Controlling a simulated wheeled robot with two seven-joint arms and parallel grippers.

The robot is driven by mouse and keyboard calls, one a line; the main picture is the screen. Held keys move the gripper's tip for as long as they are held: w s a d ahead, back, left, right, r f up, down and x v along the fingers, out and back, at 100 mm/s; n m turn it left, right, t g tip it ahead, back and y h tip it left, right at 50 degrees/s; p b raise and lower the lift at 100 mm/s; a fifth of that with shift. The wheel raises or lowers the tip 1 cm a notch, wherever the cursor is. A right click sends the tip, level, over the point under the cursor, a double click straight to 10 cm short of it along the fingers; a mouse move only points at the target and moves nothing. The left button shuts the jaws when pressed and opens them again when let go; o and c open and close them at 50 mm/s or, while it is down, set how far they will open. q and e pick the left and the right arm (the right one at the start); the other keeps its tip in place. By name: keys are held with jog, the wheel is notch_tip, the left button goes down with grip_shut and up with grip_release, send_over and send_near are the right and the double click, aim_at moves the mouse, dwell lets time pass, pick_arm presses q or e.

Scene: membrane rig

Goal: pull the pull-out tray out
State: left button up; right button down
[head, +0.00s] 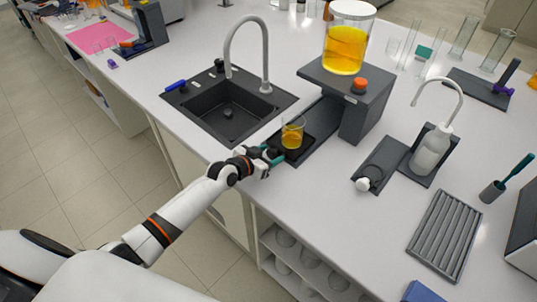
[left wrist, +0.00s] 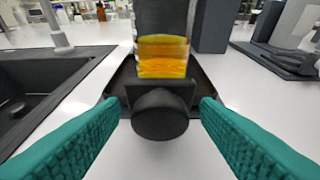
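The pull-out tray (head: 301,151) is dark and low, at the front end of a dark rail (head: 322,118) that runs back to the membrane rig (head: 363,95). A beaker of orange liquid (head: 292,134) stands upright on it; the beaker also shows in the left wrist view (left wrist: 162,57). The tray's round black knob (left wrist: 160,115) faces me. My left gripper (head: 271,155) is at the tray's front. Its teal fingers (left wrist: 160,112) are open, one on each side of the knob, with a gap on both sides. My right gripper is not in view.
A black sink (head: 228,112) with a grey faucet lies left of the tray. A wash bottle (head: 430,150) on a dark stand and a ridged grey rack (head: 443,237) stand to the right. A large vessel of orange liquid (head: 346,45) sits on the rig. The counter's front edge is close to the tray.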

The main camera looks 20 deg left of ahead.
pick_arm(q)
jog(key=b+v, duration=0.1)
jog(key=v, duration=0.9)
jog(key=shift+s+a, duration=0.1)
jog(key=shift+s, duration=0.2)
jog(key=shift+s+a+r, duration=0.2)
jog(key=shift+s+r, duration=0.2)
jog(key=shift+s, duration=0.15)
